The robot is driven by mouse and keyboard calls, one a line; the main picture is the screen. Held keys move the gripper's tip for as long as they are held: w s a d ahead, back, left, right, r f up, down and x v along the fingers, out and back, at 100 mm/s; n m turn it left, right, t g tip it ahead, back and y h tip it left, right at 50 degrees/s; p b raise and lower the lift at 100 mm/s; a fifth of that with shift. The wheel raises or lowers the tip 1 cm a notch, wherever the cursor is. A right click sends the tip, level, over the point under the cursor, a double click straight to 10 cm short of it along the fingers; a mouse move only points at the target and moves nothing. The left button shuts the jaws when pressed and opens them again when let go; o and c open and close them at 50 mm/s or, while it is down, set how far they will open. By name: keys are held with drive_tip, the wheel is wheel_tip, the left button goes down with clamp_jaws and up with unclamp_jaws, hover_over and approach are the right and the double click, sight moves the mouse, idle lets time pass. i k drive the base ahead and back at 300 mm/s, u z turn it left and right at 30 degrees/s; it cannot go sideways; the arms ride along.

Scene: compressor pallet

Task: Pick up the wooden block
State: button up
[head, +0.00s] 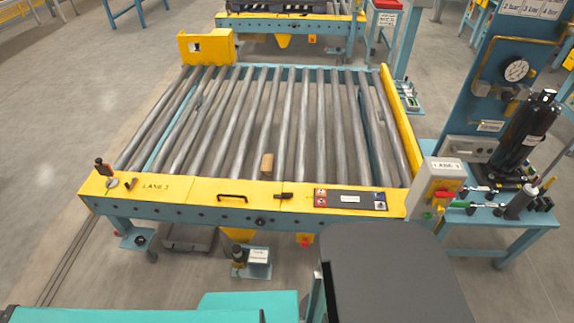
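The wooden block (267,165) is small and light brown. In the head view it stands on the grey rollers of the conveyor, near the front edge and a little left of the middle. It looks upright and nothing covers it. My gripper does not show in this view. A dark grey shape at the bottom right and teal parts at the bottom left are close to the camera.
The roller conveyor (175,192) has a yellow front rail with a handle (232,197) and a label panel (350,200). A yellow guard (400,120) runs along its right side. A control box (437,185) and a teal bench with a black cylinder (525,135) stand at right. Floor at left is clear.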

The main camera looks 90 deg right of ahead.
sight(267, 167)
drive_tip(key=k, duration=1.95)
drive_tip(key=z, duration=1.25)
drive_tip(key=i, duration=0.3)
drive_tip(key=z, duration=0.3)
